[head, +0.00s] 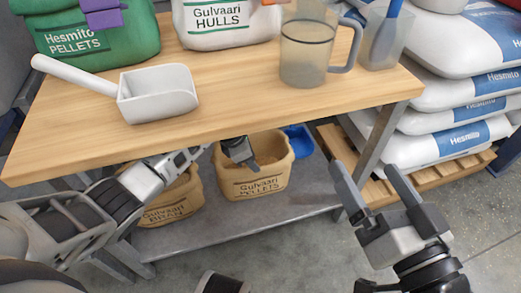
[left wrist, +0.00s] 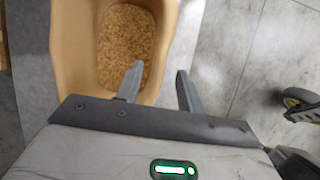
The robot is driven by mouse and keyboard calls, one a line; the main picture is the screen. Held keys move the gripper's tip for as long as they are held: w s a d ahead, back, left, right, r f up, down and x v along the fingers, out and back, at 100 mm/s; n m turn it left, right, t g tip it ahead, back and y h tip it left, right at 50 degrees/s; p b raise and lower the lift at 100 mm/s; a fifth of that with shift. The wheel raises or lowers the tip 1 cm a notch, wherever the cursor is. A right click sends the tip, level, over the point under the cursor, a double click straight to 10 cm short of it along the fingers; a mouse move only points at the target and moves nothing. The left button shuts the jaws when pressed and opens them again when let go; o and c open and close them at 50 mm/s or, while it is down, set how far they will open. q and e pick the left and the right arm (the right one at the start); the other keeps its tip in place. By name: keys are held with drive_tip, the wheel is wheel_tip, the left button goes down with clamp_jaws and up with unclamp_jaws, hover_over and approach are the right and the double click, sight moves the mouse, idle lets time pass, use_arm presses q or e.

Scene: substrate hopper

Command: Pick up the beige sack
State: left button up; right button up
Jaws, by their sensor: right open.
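Two open beige sacks stand on the lower shelf. The one marked Gulvaari PELLETS (head: 262,186) is at the middle; the one marked Gulvaari BRAN (head: 172,208) is further left, partly hidden by my left arm. My left gripper (head: 240,150) is at the upper left rim of the PELLETS sack. In the left wrist view, its fingers (left wrist: 158,88) are apart; one is over the opening of a beige sack (left wrist: 72,60) filled with brown pellets, the other outside its wall. Contact with the wall cannot be told. My right gripper (head: 370,185) is open and empty, right of the table.
The wooden tabletop (head: 235,110) above the shelf holds a white scoop (head: 158,92), a clear jug (head: 306,52), a green sack (head: 90,38) and a white sack (head: 225,20). A blue container (head: 299,140) is behind the PELLETS sack. Stacked white bags (head: 445,145) stand right.

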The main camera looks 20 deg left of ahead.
sight(261, 172)
use_arm(q)
drive_tip(key=shift+b+x, duration=0.45)
drive_tip(key=shift+x, duration=0.65)
drive_tip(key=shift+d+f, duration=0.1)
drive_tip(key=shift+f, duration=0.1)
drive_tip(key=b+x, duration=0.3)
drive_tip(key=x, duration=0.1)
drive_tip(key=shift+d+f, duration=0.1)
drive_tip(key=shift+f, duration=0.15)
use_arm(e)
wheel_tip(261, 172, up, 8)
drive_tip(key=n+t+y, duration=0.3)
drive_tip(key=n+y, duration=0.1)
drive_tip(key=n, duration=0.3)
drive_tip(key=shift+w+d+f+t, duration=0.15)
drive_tip(key=shift+w+d+t, duration=0.15)
drive_tip(key=shift+t, duration=0.1)
use_arm(q)
drive_tip(key=shift+f+b, duration=0.25)
drive_tip(key=shift+b, duration=0.05)
use_arm(e)
drive_tip(key=shift+f, duration=0.3)
use_arm(q)
clamp_jaws()
drive_tip(key=shift+w+r, duration=0.15)
drive_tip(key=shift+w, duration=0.05)
